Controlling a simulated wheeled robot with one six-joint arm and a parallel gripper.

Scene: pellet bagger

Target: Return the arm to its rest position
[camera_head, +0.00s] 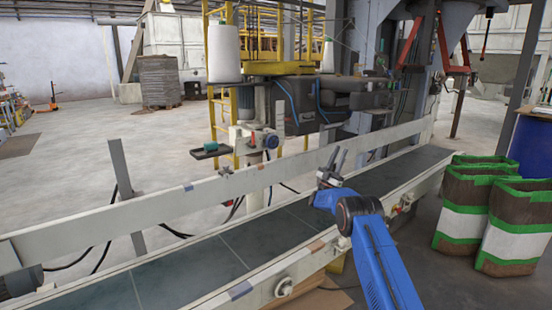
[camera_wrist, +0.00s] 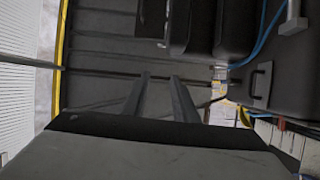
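My blue arm reaches up from the bottom right in the head view, over the conveyor. My gripper (camera_head: 336,162) is raised above the conveyor belt (camera_head: 240,245), its two fingers pointing up and apart. In the wrist view, my gripper (camera_wrist: 159,85) shows two dark fingers with a gap between them and nothing held. Beyond the fingers the wrist view shows dark machine parts and a yellow edge.
The conveyor rail (camera_head: 110,225) runs across the front. Behind it stand the bagging machine (camera_head: 320,95) and a small tray (camera_head: 210,151) on a post. Filled bags (camera_head: 465,215) stand at right beside a blue drum (camera_head: 533,145). Open floor lies at left.

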